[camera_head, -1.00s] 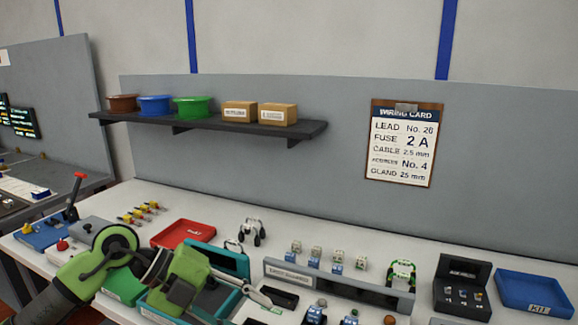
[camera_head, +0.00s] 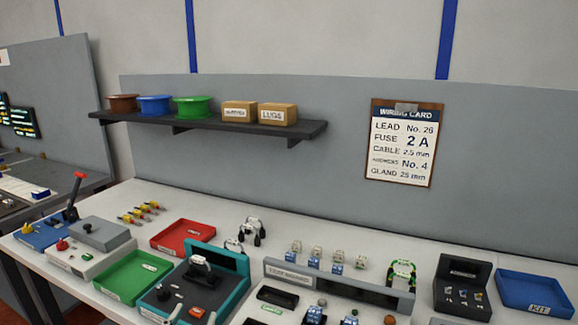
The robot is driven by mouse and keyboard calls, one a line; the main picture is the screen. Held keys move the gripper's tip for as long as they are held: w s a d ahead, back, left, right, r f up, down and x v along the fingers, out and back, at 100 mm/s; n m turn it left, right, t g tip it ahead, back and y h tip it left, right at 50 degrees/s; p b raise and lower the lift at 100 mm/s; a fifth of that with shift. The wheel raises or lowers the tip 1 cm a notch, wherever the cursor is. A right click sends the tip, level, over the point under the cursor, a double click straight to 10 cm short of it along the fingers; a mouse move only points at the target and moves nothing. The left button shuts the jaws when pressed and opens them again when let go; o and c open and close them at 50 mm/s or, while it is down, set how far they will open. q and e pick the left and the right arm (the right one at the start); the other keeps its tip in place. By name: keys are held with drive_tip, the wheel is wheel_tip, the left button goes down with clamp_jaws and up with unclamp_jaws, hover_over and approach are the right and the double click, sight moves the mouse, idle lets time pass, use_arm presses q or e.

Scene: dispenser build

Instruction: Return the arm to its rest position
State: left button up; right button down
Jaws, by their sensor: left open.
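The rest of the left arm is out of the frame. My right gripper is not in view.
A green tray (camera_head: 132,279), a red tray (camera_head: 183,236) and a grey box (camera_head: 98,233) stand left on the white bench. A grey rack (camera_head: 335,284), a black box (camera_head: 462,276) and a blue kit tray (camera_head: 533,292) stand right. A shelf (camera_head: 220,125) hangs above.

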use_arm(q)
drive_tip(key=s+a+f+n+g, duration=0.1)
drive_tip(key=s+f+g, duration=0.5)
drive_tip(key=s+f, duration=0.55)
drive_tip(key=s+f+g, duration=0.6)
drive_tip(key=s+f, duration=0.3)
drive_tip(key=s, duration=0.5)
drive_tip(key=s+f+g, duration=0.2)
drive_tip(key=s+f, duration=0.1)
drive_tip(key=f, duration=2.4)
drive_tip(key=s+a+f+g, duration=0.1)
drive_tip(key=s+a+f, duration=0.2)
drive_tip(key=s+f, duration=1.3)
drive_tip(key=shift+s+m, duration=0.3)
drive_tip(key=shift+s, duration=0.25)
